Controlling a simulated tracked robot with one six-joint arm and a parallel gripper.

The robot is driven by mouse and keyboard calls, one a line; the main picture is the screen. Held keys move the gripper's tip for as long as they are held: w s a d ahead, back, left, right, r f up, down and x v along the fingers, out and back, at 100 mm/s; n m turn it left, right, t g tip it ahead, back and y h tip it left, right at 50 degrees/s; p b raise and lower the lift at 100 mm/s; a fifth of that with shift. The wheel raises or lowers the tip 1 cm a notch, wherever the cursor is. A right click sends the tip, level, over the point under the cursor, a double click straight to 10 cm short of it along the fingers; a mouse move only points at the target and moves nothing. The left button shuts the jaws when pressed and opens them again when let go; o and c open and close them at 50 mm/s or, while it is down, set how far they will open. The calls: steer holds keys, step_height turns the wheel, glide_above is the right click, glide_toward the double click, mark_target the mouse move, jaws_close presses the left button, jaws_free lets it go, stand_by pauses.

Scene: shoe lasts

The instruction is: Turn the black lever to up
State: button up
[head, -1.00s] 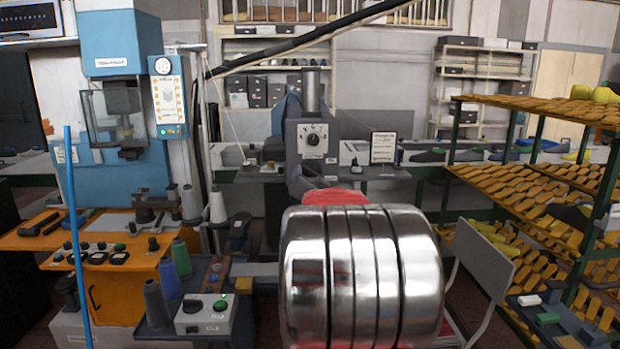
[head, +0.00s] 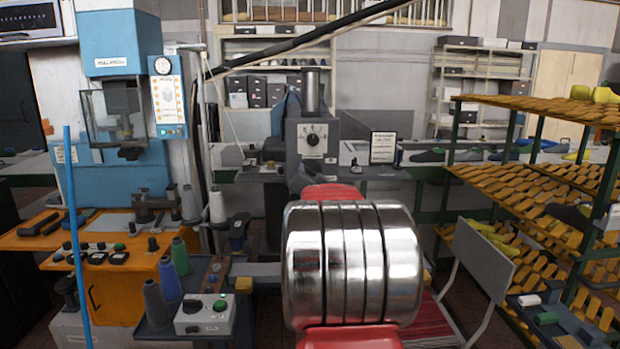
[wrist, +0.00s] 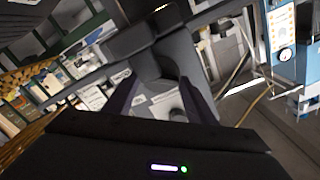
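A dark round knob (head: 313,139) sits on the pale dial plate of the grey machine (head: 296,160) in the middle of the head view. It may be the black lever, but its handle direction is too small to read. A grey control box (head: 204,315) at the lower left also has a black knob (head: 192,305) and a green light. My gripper (wrist: 160,92) shows in the wrist view with its two dark fingers apart and nothing clearly between them. A pale plate and a grey rounded part show beyond the fingers.
A blue machine (head: 112,50) with an orange table (head: 125,282) stands at left. Thread cones (head: 155,302) stand near the control box. A rack of yellow lasts (head: 540,180) and a grey chair (head: 480,262) stand at right. A white sign (head: 383,147) stands beside the grey machine.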

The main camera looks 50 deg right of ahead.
steer(key=c, duration=0.5)
steer(key=shift+a, duration=0.2)
steer(key=shift+d, duration=0.15)
steer(key=shift+n, duration=0.3)
steer(key=shift+d, duration=0.1)
steer(key=n, duration=0.5)
steer(key=shift+s+r+n, duration=0.1)
steer(key=shift+n, duration=0.2)
steer(key=n, duration=0.4)
steer(key=shift+n, duration=0.3)
steer(key=shift+r+n, duration=0.1)
steer(key=shift+n, duration=1.5)
